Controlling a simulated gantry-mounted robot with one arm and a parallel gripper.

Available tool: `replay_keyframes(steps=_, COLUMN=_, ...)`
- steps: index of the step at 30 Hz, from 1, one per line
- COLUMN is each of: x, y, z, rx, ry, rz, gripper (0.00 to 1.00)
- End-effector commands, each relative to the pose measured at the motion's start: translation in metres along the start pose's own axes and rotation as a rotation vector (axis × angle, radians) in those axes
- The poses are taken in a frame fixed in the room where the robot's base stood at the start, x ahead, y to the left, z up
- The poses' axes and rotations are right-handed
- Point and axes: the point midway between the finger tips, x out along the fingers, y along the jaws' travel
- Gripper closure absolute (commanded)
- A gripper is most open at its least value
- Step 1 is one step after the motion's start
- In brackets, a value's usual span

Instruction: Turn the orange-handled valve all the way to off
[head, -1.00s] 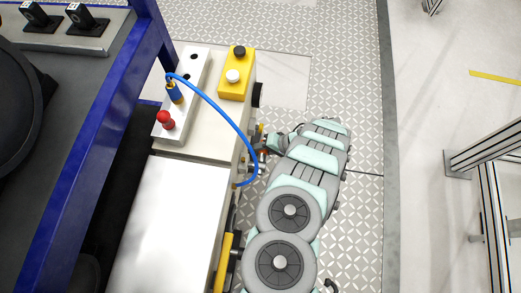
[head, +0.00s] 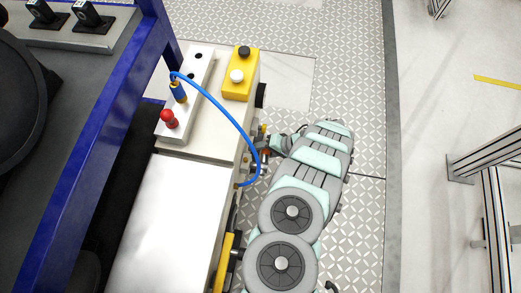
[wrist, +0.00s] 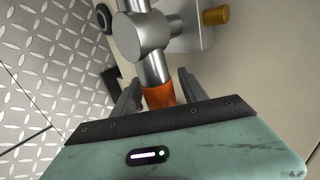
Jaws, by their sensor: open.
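The valve (wrist: 140,36) is a grey metal body with a round stem, set on the side of the beige unit. Its orange handle (wrist: 159,97) points down toward my gripper in the wrist view. My gripper (wrist: 159,88) is open, with one finger on each side of the orange handle; small gaps seem to show between handle and fingers. The handle's near end is hidden behind the gripper's front edge. In the head view, my gripper (head: 271,144) is at the unit's right side, and the valve is small and mostly hidden there.
A brass knob (wrist: 215,16) sits close by the valve. A blue hose (head: 228,118) arches down past the valve area. A yellow button box (head: 240,75) and a red-knobbed lever (head: 169,119) stand on the unit. Patterned floor (head: 360,215) to the right is clear.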

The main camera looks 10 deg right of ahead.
Motion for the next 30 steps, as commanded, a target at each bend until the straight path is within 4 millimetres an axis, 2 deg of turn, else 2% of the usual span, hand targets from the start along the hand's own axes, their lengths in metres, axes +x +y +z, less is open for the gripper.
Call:
replay_keyframes(steps=15, x=-0.092, y=-0.003, z=-0.001, rx=-0.001, ry=0.003, rz=0.000, gripper=0.49)
replay_keyframes(steps=21, x=-0.106, y=0.000, z=-0.001, rx=0.000, ry=0.002, rz=0.002, gripper=0.49)
replay_keyframes(steps=30, x=-0.106, y=0.000, z=0.000, rx=0.000, ry=0.001, rz=0.001, gripper=0.49)
